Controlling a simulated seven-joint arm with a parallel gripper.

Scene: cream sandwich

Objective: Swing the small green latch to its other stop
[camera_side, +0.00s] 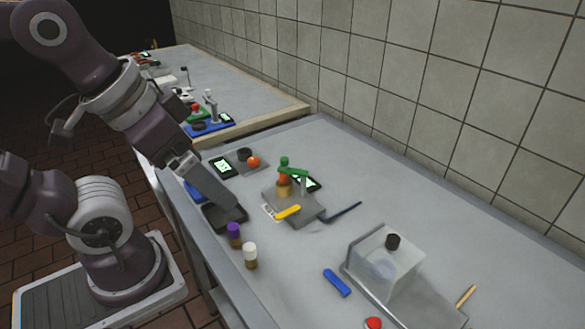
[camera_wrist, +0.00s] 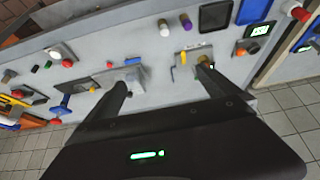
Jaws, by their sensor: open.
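The green latch (camera_side: 293,171) shows in the side view as a short bar high on a fixture, beside a green knob and an orange part. The fixture's grey base (camera_side: 305,213) lies on the bench and also carries a yellow lever (camera_side: 288,212). My gripper (camera_side: 230,204) is left of the fixture in the side view, apart from the latch. In the wrist view my gripper (camera_wrist: 162,77) is open, its two fingers wide apart with nothing between them. The right finger overlaps the fixture there and hides part of it; the latch is not clear.
A purple-capped bottle (camera_side: 234,235) and a white-capped bottle (camera_side: 250,256) stand near the front edge. A clear box (camera_side: 384,262) with a black knob stands to the right. A blue block (camera_side: 337,282) and a dark blue rod (camera_side: 343,212) lie on the bench. A tiled wall runs behind.

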